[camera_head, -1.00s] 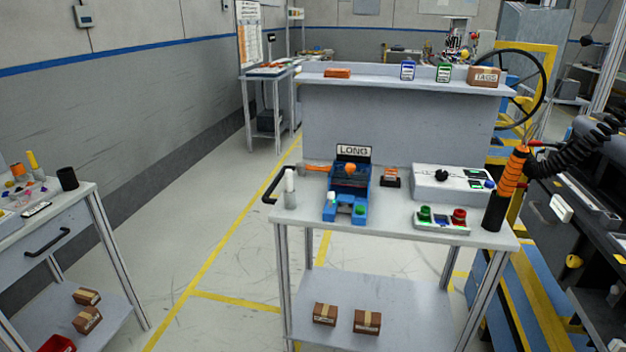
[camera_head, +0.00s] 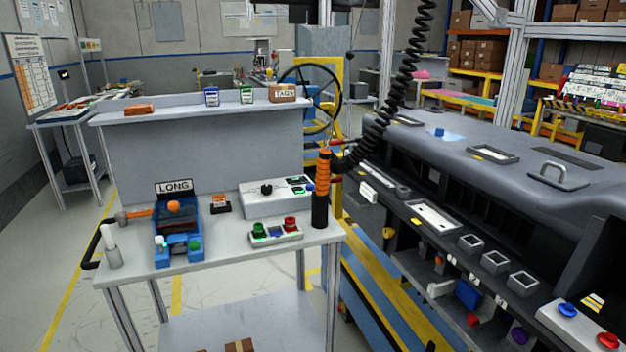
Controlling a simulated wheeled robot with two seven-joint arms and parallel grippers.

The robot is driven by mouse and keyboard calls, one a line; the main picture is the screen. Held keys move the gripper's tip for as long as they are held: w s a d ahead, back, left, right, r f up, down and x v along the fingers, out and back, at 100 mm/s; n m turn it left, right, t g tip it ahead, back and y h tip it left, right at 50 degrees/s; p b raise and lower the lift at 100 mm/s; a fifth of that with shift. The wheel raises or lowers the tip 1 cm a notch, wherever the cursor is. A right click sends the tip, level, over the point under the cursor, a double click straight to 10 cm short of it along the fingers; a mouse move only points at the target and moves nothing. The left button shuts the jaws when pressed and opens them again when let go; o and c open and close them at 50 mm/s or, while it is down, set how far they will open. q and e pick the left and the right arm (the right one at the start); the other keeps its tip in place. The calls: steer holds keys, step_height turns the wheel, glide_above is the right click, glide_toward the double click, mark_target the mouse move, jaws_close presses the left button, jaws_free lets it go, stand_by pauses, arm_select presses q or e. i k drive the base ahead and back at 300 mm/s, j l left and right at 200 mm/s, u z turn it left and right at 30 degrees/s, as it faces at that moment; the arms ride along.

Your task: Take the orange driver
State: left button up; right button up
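The orange driver (camera_head: 323,178) stands upright at the right end of the grey workbench (camera_head: 225,262). Its upper body is orange with dark bands and its lower part is black. A black coiled hose (camera_head: 385,95) runs from its top up and to the right. Neither of my grippers shows in the head view.
A blue fixture (camera_head: 178,235) with a LONG sign, a white control box (camera_head: 270,198) and a button box (camera_head: 276,232) stand on the bench. The dark dashboard module (camera_head: 500,160) fills the right side. Floor shows at the left.

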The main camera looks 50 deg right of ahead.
mark_target(323, 170)
steer(key=z, duration=1.65)
